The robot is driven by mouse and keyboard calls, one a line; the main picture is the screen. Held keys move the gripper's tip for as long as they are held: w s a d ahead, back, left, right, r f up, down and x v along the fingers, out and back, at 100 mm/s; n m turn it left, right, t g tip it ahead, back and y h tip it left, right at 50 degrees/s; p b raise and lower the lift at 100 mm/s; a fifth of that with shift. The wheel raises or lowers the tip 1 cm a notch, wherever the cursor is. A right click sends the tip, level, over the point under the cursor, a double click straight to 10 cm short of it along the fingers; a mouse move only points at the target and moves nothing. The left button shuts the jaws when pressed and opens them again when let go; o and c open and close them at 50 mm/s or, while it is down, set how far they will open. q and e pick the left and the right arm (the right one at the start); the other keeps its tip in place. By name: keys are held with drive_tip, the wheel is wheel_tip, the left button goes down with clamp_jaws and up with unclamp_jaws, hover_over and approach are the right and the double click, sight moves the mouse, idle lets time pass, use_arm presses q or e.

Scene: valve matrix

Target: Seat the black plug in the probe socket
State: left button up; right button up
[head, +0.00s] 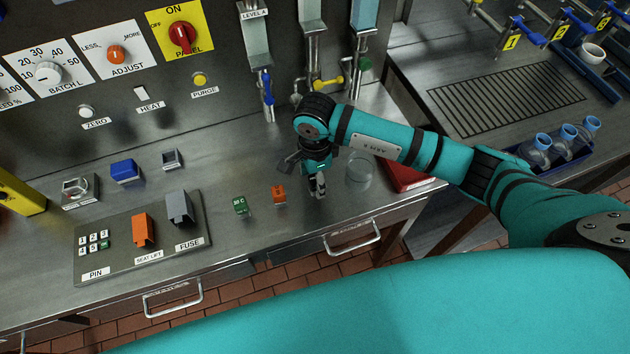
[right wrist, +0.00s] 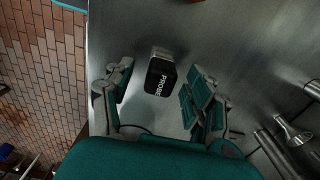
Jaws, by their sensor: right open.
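The black plug (right wrist: 160,80), marked PROBE and with a grey end, lies on the metal bench in the right wrist view. My right gripper (right wrist: 158,88) is open, with a finger on each side of the plug and visible gaps between. In the head view the right gripper (head: 312,178) points down at the bench, right of an orange block, and mostly hides the plug. Small fixtures (head: 78,190) and (head: 171,159) stand at the back left of the bench; I cannot tell which is the probe socket. My left gripper is not in view.
A plate with fuse and seat lift blocks (head: 145,254) is at left. Valves (head: 268,88) hang behind.

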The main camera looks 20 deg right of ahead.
clamp_jaws()
idle(0.3)
